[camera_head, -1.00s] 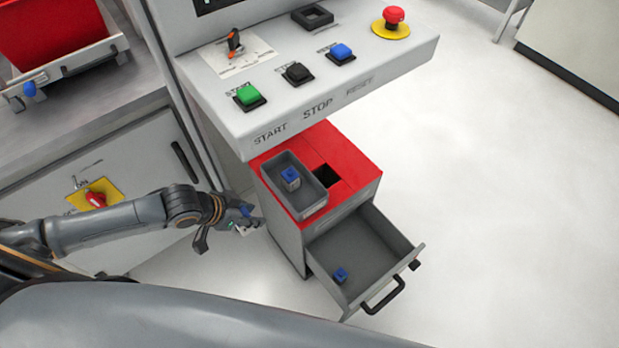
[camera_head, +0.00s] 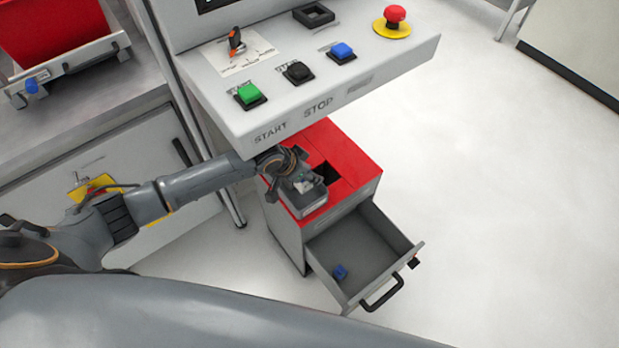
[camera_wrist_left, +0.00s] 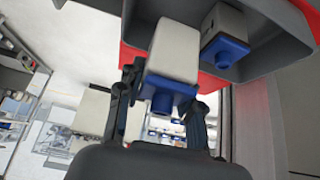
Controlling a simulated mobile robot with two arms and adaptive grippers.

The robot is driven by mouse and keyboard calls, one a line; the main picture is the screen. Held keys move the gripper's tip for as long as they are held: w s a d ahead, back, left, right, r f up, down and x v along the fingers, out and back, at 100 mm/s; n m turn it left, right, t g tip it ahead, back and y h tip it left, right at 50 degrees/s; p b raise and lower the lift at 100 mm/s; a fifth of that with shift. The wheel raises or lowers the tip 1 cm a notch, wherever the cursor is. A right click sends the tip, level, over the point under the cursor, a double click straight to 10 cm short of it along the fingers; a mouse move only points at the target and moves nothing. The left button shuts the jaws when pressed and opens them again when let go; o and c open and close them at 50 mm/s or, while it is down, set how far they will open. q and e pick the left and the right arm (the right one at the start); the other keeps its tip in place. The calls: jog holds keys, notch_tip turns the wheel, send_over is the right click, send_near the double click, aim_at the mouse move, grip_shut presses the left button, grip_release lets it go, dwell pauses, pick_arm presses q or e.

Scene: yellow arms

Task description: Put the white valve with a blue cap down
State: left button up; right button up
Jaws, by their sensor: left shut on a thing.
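My left gripper (camera_head: 300,184) is over the small grey bin (camera_head: 312,209) on top of the red-topped cabinet. In the left wrist view its two fingers (camera_wrist_left: 162,112) are shut on a white valve with a blue cap (camera_wrist_left: 174,52), the cap towards the gripper. A second white valve with a blue cap (camera_wrist_left: 225,38) is close beside it, inside the bin. I cannot tell whether the held valve touches the bin floor. Another blue-capped piece (camera_head: 340,272) lies in the open drawer. My right gripper is out of view.
The cabinet's red top (camera_head: 345,165) has a square dark opening beside the bin. Its drawer (camera_head: 365,245) is pulled out to the front. The control panel (camera_head: 330,100) with several buttons overhangs the cabinet. Clear floor (camera_head: 500,190) lies to the right.

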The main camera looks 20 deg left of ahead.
pick_arm(q)
jog(key=shift+f, duration=1.55)
jog(key=shift+s, duration=0.1)
jog(key=shift+f+b, duration=0.3)
jog(key=shift+f, duration=0.3)
jog(key=o, duration=0.9)
jog(key=shift+o, duration=0.2)
jog(key=shift+r, duration=0.25)
jog(key=p+v, duration=0.1)
jog(key=v, duration=0.4)
jog(key=shift+r, duration=0.3)
jog(key=s+a, duration=0.7)
jog(key=s, duration=0.2)
jog(key=shift+s, duration=0.4)
